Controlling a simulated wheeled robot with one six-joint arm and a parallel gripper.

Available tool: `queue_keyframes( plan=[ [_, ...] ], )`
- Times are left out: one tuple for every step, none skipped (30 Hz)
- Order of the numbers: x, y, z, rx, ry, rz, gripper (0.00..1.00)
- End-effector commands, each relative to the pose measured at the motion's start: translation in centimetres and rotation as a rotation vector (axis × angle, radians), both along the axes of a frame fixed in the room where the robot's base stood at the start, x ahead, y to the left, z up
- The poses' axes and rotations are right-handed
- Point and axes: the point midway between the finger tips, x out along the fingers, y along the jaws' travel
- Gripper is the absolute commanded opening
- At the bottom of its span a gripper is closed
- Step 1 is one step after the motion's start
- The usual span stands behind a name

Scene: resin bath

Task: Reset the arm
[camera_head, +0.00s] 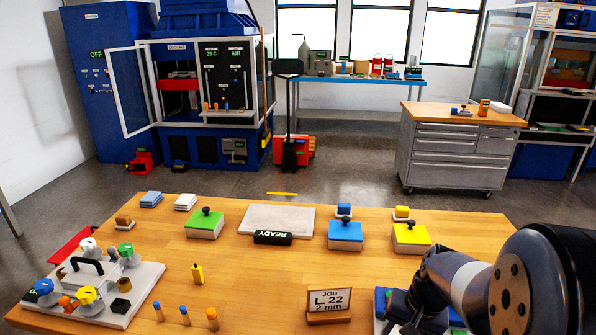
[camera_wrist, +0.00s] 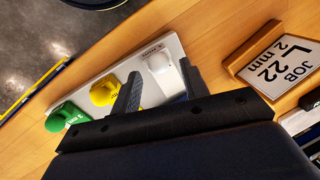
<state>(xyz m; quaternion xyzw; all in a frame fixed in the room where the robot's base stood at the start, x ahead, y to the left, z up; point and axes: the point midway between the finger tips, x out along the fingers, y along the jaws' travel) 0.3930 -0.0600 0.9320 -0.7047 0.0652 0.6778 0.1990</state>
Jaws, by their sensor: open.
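My gripper (camera_head: 408,308) hangs over the near right part of the wooden table (camera_head: 290,225); my arm reaches in from the right and hides much of that area. In the wrist view, my gripper (camera_wrist: 160,70) is open, its two dark fingers apart. A white-knobbed piece (camera_wrist: 158,63) shows between the fingers, on a white rack (camera_wrist: 172,46). A yellow-knobbed piece (camera_wrist: 104,92) and a green-knobbed piece (camera_wrist: 67,117) stand on the same rack to the left. I cannot tell how far the fingers are from the white knob, but nothing appears gripped.
A job sign (camera_head: 330,303) stands left of my gripper. Yellow (camera_head: 411,238), blue (camera_head: 345,235) and green (camera_head: 205,223) blocks with dark knobs stand further back, around a grey plate (camera_head: 277,217). A fixture with coloured knobs (camera_head: 125,300) is at left. The table between is mostly clear.

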Motion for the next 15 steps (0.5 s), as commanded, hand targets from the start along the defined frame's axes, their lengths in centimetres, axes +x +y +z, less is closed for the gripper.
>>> queue_keyframes(
  plan=[
    [0.5,-0.1,0.0,0.001,0.002,0.0,0.43],
    [0.8,-0.1,0.0,0.001,0.002,0.0,0.43],
    [1.1,-0.2,0.0,0.001,0.002,0.001,0.43],
    [1.3,-0.2,0.0,0.001,0.002,0.001,0.43],
    [1.4,-0.3,0.0,0.001,0.002,0.001,0.43],
    [1.5,-0.3,0.0,0.001,0.002,0.001,0.43],
    [1.6,-0.3,0.0,0.0,0.002,0.0,0.43],
    [1.7,-0.3,0.0,0.001,0.002,0.0,0.43],
    [1.7,-0.3,0.1,0.001,0.002,0.0,0.43],
    [1.8,-0.3,0.1,0.0,0.002,0.0,0.43],
    [1.8,-0.3,0.1,0.0,0.002,0.0,0.43],
    [1.8,-0.3,0.1,0.0,0.002,0.0,0.43],
    [1.8,-0.3,0.1,0.001,0.002,0.0,0.43],
    [1.7,-0.3,0.1,0.001,0.002,0.0,0.43],
    [1.8,-0.3,0.1,0.001,0.002,0.0,0.43]
  ],
)
